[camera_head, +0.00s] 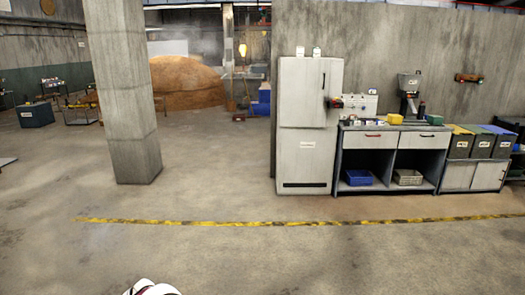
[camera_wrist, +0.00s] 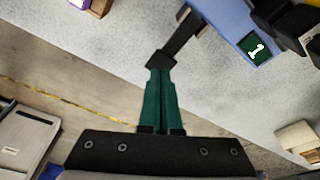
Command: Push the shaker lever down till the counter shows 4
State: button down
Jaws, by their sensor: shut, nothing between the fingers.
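In the wrist view, my gripper (camera_wrist: 160,72) has its green fingers closed together with nothing between them. Their tips are right at the black block end of the shaker lever (camera_wrist: 181,38); I cannot tell whether they touch it. The lever slants up and right to the blue shaker body (camera_wrist: 222,22), which is cut off by the top edge. A green counter (camera_wrist: 255,48) on the blue body shows a tilted white figure that looks like a 1. My gripper is not visible in the head view, and I cannot make out the shaker there for sure.
In the wrist view, a pale grey surface lies under the lever, with a purple-and-yellow item (camera_wrist: 92,5) at the top left. The head view shows a tall grey cabinet (camera_head: 305,150), a workbench (camera_head: 390,135), a concrete pillar (camera_head: 122,90) and open floor with a yellow line.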

jog(key=shift+s+x, duration=0.2)
jog(key=shift+x, duration=1)
jog(key=shift+w+v, duration=0.15)
jog(key=shift+v, duration=0.85)
jog(key=shift+w+v, duration=0.2)
jog(key=shift+v, duration=0.8)
jog(key=shift+w+v, duration=0.15)
jog(key=shift+v, duration=0.85)
jog(key=shift+a, duration=0.2)
jog(key=shift+s+x, duration=0.15)
jog(key=shift+x, duration=0.6)
jog(key=shift+s+x, duration=0.1)
jog(key=shift+x, duration=0.7)
jog(key=shift+d+f, duration=0.1)
jog(key=shift+d, duration=0.05)
jog(key=shift+s+x, duration=0.1)
jog(key=shift+x, duration=0.55)
jog(key=shift+s+x, duration=0.15)
jog(key=shift+x, duration=0.5)
jog(key=shift+w+v, duration=0.15)
jog(key=shift+v, duration=0.85)
jog(key=shift+w+v, duration=0.2)
jog(key=shift+v, duration=0.75)
jog(key=shift+w+v, duration=0.15)
jog(key=shift+v, duration=0.85)
